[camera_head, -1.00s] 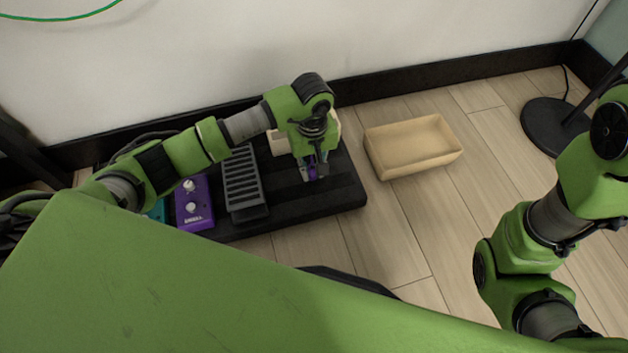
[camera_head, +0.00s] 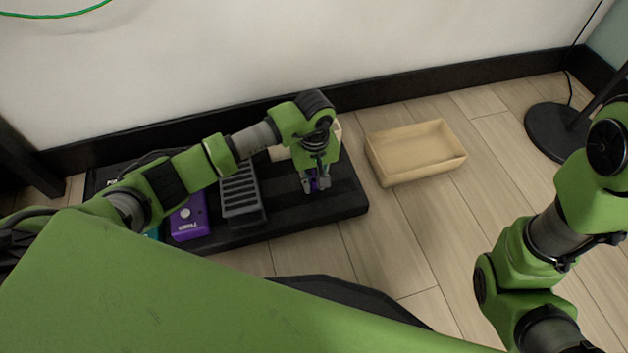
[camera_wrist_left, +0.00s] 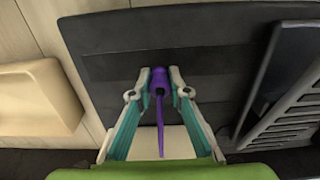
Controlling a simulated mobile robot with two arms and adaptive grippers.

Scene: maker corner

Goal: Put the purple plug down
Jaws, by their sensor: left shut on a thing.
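The purple plug (camera_wrist_left: 159,82) is between the fingertips of my left gripper (camera_wrist_left: 159,80), which is shut on it. A thin purple tail hangs from the plug toward the wrist in the left wrist view. In the head view my left gripper (camera_head: 315,184) is over the right part of the black pedalboard (camera_head: 345,200), and only a bit of purple shows between the fingers. I cannot tell whether the plug touches the board. My right arm is at the right of the head view, with its gripper out of the frame.
A grey ridged pedal (camera_head: 241,193) and a purple pedal (camera_head: 188,220) stand on the board left of the gripper. A cream block is partly hidden behind my left gripper. An open tan tray (camera_head: 385,177) lies on the floor to the right. A black round stand base (camera_head: 553,130) is farther right.

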